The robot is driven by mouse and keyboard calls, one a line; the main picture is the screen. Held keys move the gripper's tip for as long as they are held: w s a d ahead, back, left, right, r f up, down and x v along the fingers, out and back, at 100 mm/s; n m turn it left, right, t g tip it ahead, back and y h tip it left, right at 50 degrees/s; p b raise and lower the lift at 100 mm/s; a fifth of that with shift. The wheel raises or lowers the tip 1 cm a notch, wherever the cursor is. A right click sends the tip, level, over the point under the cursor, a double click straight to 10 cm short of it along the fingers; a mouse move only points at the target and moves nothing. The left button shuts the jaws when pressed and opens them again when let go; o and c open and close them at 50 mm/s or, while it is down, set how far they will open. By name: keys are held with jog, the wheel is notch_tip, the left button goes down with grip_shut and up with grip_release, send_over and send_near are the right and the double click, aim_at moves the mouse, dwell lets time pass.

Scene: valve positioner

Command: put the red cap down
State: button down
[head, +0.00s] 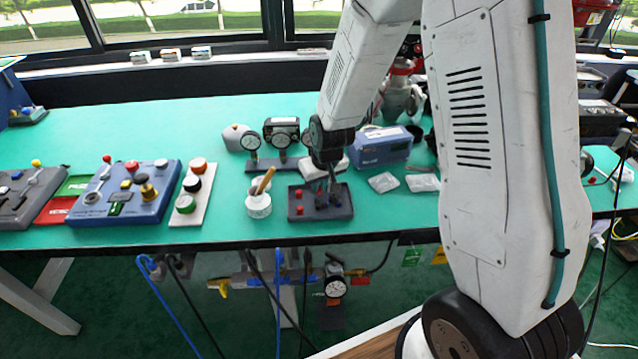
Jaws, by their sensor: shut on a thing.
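My gripper (327,190) points down over a dark grey tray (343,211) near the front edge of the green table. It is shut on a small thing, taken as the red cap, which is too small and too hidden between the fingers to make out. Two small red pieces, an upper one (299,195) and a lower one (299,210), show at the tray's left side, apart from my fingers. Dark parts in the tray's middle lie around my fingertips. I cannot tell whether the fingertips or the held thing touch the tray.
A white pot (258,206) with a wooden-handled tool stands left of the tray. Gauges (281,140) stand behind it. A blue-grey box (381,147) and clear bags (383,182) lie right. A blue control panel (125,205) is left. Open table (180,125) lies back left.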

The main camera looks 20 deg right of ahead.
jog(key=shift+f, duration=0.35)
jog(key=shift+a, duration=0.1)
jog(key=c, duration=1.5)
grip_release()
jog(key=shift+f, duration=0.1)
jog(key=shift+o, duration=0.2)
jog(key=v, duration=1.2)
jog(key=s+d+r+g, duration=0.1)
jog(key=s+r, duration=0.7)
jog(key=s, duration=0.5)
jog(key=s+r, duration=0.8)
jog(key=s, duration=0.6)
jog(key=shift+d+r+m+g, duration=0.2)
jog(key=shift+d+m+g, duration=0.2)
